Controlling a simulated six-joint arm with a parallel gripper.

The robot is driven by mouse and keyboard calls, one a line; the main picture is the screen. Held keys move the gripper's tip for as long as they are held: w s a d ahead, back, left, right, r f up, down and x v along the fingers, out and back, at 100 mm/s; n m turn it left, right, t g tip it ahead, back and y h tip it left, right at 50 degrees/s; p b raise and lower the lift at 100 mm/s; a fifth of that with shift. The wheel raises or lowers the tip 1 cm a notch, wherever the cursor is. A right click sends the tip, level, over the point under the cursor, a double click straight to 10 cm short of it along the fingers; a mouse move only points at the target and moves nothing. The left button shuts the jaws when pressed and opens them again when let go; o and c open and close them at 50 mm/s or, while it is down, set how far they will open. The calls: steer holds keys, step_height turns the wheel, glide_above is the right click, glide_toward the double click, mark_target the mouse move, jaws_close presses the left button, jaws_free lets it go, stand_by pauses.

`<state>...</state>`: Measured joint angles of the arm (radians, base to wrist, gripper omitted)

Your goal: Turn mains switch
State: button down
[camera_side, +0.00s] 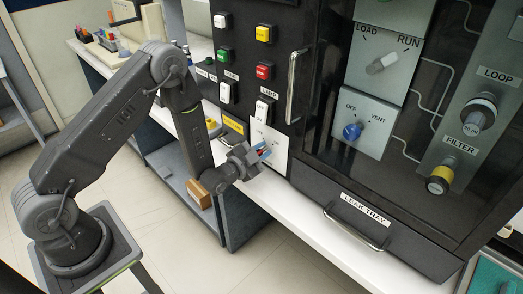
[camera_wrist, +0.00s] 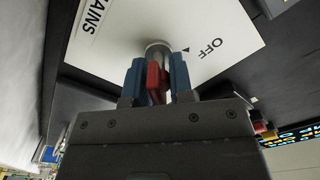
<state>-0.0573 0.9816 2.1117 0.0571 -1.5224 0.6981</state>
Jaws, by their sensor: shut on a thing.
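The mains switch is a red handle (camera_wrist: 154,80) on a round grey metal base, mounted on a white plate (camera_wrist: 120,32) printed with MAINS and OFF. A small black triangle shows near OFF. My gripper (camera_wrist: 157,78) has its blue fingers on both sides of the red handle and is shut on it. In the side view my gripper (camera_side: 264,150) reaches the white plate (camera_side: 281,141) at the lower left of the black panel, and its fingers hide most of the switch. Any ON mark is out of sight.
Above the plate are white rocker switches (camera_side: 265,109) and coloured buttons. A vertical handle (camera_side: 293,86) stands just right of them. Further right are a blue OFF/VENT knob (camera_side: 352,131) and the leak tray handle (camera_side: 356,232). A wooden block (camera_side: 199,193) lies on a shelf below my forearm.

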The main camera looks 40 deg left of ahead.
steer(key=shift+m, duration=0.6)
steer(key=c, duration=1.2)
jaws_free()
steer(key=shift+o, duration=0.2)
steer(key=s, duration=1.4)
